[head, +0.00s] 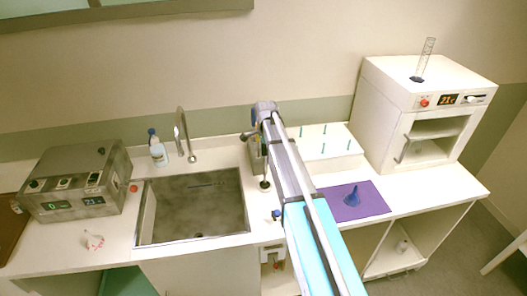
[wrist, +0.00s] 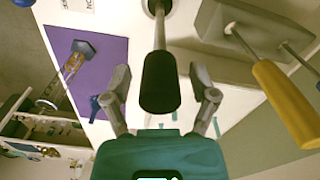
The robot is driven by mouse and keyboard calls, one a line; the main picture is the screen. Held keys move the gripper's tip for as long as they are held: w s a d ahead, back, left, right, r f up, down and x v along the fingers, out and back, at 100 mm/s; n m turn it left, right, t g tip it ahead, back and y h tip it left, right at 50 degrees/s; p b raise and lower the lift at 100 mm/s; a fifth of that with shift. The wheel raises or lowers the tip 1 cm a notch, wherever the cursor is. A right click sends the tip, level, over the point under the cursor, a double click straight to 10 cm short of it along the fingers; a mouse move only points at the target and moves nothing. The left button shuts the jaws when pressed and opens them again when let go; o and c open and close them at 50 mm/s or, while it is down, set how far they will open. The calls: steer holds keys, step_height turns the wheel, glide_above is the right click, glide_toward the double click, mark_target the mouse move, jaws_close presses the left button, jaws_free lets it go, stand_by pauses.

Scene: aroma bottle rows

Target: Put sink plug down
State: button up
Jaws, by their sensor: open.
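In the wrist view, a black handle (wrist: 160,82) on a thin metal rod, which looks like the sink plug, stands between my gripper's fingers (wrist: 162,92). The fingers are open, with a gap on each side of the handle. The rod runs to a round end at the top edge of the picture, partly cut off. In the head view, my gripper (head: 263,112) is over the counter just right of the sink (head: 192,208). A thin upright piece with a dark round base (head: 265,184) shows below it; the arm hides part of this area.
A tap (head: 181,135) and a bottle (head: 157,150) are behind the sink.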

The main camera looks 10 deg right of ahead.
steer(key=shift+r, duration=0.15)
step_height(320, 180, up, 12)
steer(key=p, duration=1.2)
stand_by(0.7)
steer(key=shift+s, duration=0.55)
steer(key=s+a+n, duration=0.1)
steer(key=s+n, duration=1.4)
steer(key=s, duration=1.3)
step_height(320, 180, down, 19)
steer(key=b, duration=1.9)
